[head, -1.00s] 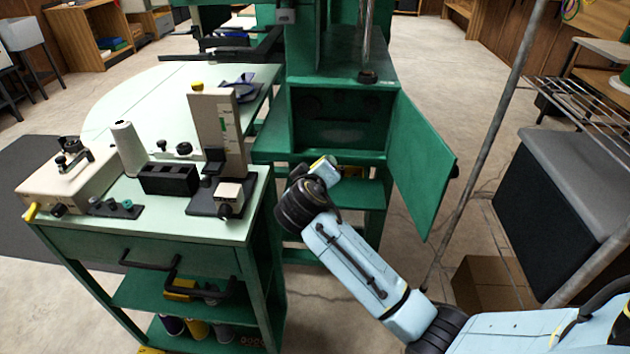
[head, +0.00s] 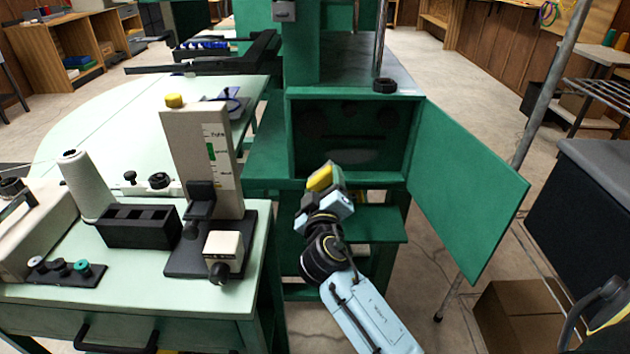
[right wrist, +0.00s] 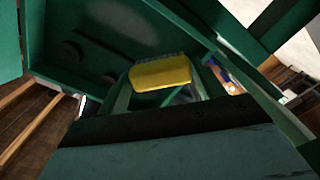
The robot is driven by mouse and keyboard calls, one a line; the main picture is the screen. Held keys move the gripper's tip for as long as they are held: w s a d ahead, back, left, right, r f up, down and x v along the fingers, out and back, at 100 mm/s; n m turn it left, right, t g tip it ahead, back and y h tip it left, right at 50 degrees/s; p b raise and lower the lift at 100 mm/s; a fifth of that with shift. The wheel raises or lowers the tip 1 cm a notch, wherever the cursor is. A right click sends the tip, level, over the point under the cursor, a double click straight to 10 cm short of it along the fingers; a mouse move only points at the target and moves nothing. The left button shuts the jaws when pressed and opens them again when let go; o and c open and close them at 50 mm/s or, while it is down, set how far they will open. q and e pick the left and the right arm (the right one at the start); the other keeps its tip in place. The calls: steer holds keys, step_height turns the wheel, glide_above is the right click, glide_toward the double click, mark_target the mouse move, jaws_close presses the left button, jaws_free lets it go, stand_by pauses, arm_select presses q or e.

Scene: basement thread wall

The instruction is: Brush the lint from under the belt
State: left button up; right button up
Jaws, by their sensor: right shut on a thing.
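My right gripper (head: 330,190) is shut on a yellow brush (head: 320,177), just in front of the lower left of an open green machine compartment (head: 296,140). In the right wrist view the brush (right wrist: 160,72) points into the compartment, its pale bristles along the far edge. Dark round shapes and a dark slot show on the compartment's back wall; I cannot make out the belt. A faint grey patch (head: 352,157) low inside may be lint. The brush appears apart from it. My left gripper is not in view.
The compartment's green door (head: 470,190) stands open to the right. A pale-topped cart (head: 130,270) with a gauge stand (head: 205,150), a thread cone (head: 86,185) and a black block (head: 140,226) is at left. A cardboard box (head: 520,315) sits at lower right.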

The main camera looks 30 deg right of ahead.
steer(key=shift+w+d+r, duration=0.1)
steer(key=shift+w+d, duration=0.35)
steer(key=shift+x, duration=0.9)
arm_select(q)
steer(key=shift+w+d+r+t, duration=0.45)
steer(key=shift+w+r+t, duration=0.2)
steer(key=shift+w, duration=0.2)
arm_select(e)
steer(key=shift+x, duration=1.1)
arm_select(q)
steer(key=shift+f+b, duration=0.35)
steer(key=shift+b, duration=0.2)
arm_select(e)
steer(key=shift+x, duration=1)
steer(key=shift+s, duration=0.1)
